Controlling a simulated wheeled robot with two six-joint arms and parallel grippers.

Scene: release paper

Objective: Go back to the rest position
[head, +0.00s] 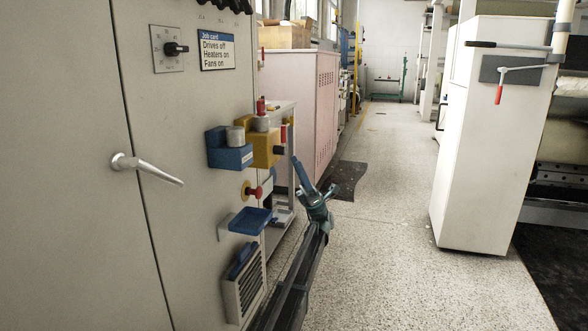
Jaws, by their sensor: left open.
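My left gripper (316,180) is open, with nothing seen between its fingers. Its dark arm rises from the bottom of the head view, just right of the grey cabinet (60,240). The gripper is over the speckled floor, right of the cabinet's red push button (255,191) and blue shelf (250,221), and looks apart from both. A blue holder (229,150) and a yellow holder (264,147), each with a grey cylinder, are on the cabinet up and left of the gripper. My right gripper is not in view.
The cabinet has a lever handle (147,170), a rotary switch (170,48) and a job card (217,51). A pink cabinet (300,100) stands behind. A white cabinet (488,150) with a red-tipped crank (499,93) stands right. The aisle floor (390,190) between is clear.

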